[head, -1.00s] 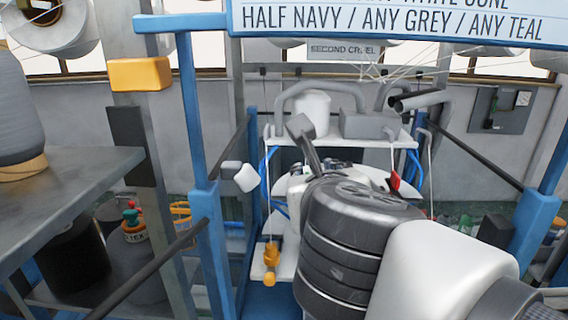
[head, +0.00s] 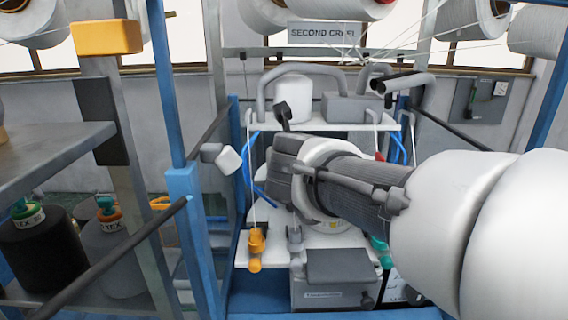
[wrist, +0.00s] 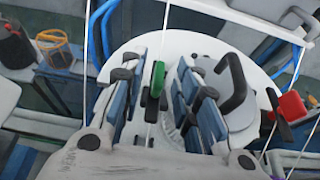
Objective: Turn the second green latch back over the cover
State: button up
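A green latch (wrist: 157,80) stands near the middle of the wrist view, in front of a white round plate (wrist: 210,52). My gripper (wrist: 162,72) is open, with its blue-padded fingers left and right of the latch. A gap shows on both sides of the latch; I cannot tell whether either finger touches it. In the head view my gripper (head: 286,162) is a dark shape above the machine, and its fingertips are unclear. A teal-green piece (head: 380,246) shows at the machine's lower right. I cannot tell for certain which part is the cover.
A black curved handle (wrist: 234,82) and a red piece (wrist: 291,107) are right of my fingers. Thin white yarns run past the gripper. An orange piece (head: 256,246) hangs at the machine's left. Blue posts (head: 183,200) and a grey shelf (head: 60,140) stand left.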

jog(key=shift+x, duration=1.15)
jog(key=shift+r, duration=0.1)
jog(key=shift+c, duration=0.4)
grip_shut()
